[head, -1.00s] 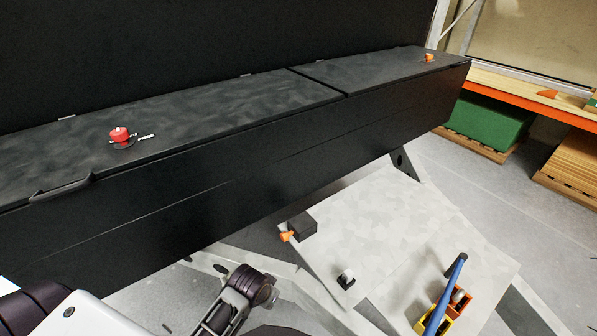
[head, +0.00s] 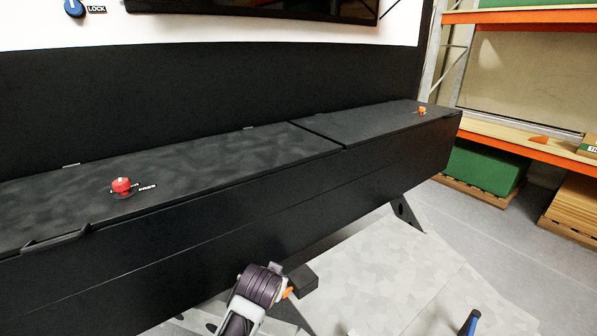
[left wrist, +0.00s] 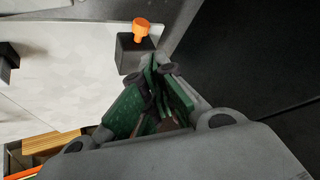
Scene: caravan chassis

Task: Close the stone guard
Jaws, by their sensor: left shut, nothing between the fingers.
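A long black box (head: 230,234) runs across the head view, with two dark lids (head: 200,180) lying flat on its top and a seam between them. I cannot tell for sure which black panel is the stone guard. A black block (head: 302,284) with an orange knob (left wrist: 141,28) sits below the box's front face. My left gripper (left wrist: 160,66) is shut and empty, its green-padded fingers close to the block in the left wrist view. In the head view my left arm partly covers the orange knob. My right gripper is not in view.
A red knob (head: 121,186) stands on the left lid and a small orange knob (head: 422,111) on the right lid. A pale plate (head: 390,270) lies below the box, with a blue handle (head: 470,322) at its right. Shelving with green and wooden crates stands at the right.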

